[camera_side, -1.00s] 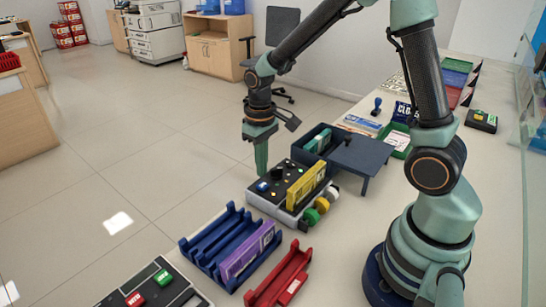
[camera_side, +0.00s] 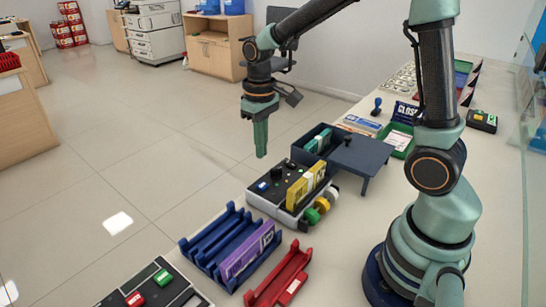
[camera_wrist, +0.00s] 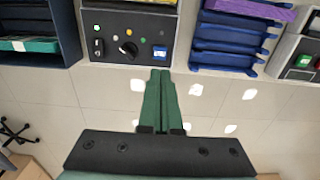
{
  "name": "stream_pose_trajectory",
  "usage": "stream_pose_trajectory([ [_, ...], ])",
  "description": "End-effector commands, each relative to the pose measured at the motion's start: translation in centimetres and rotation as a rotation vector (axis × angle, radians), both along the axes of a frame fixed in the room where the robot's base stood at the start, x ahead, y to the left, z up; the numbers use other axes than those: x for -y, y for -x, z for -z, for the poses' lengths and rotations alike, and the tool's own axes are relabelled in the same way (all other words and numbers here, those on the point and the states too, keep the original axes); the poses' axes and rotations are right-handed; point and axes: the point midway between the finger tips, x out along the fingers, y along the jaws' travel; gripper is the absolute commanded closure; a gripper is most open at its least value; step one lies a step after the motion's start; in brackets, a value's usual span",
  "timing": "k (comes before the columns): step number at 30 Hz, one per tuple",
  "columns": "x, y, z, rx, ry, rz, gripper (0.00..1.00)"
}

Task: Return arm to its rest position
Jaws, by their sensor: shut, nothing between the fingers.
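My gripper (camera_side: 261,153) hangs in the air with its green fingers pointing down. Its fingers are together and empty. In the side view it appears above and a little left of a control box (camera_side: 258,194) with knobs and buttons. In the wrist view the shut fingers (camera_wrist: 160,76) point toward the edge of the control box (camera_wrist: 130,53). A yellow banded block (camera_side: 305,186) stands on the box's right part.
A blue slotted rack (camera_side: 205,247) holds a purple block (camera_side: 247,253). A red tray (camera_side: 280,276) lies to its right. Behind the control box are a dark bin (camera_side: 313,137) and a small dark table (camera_side: 362,152). The air around my gripper is clear.

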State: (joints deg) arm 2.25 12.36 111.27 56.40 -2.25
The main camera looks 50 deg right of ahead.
Motion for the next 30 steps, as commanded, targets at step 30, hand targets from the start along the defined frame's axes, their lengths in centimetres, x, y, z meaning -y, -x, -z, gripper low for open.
stream_pose_trajectory([
  [30, -1.4, 9.4, -10.0, 0.471, 0.001, 0.000, 1.00],
])
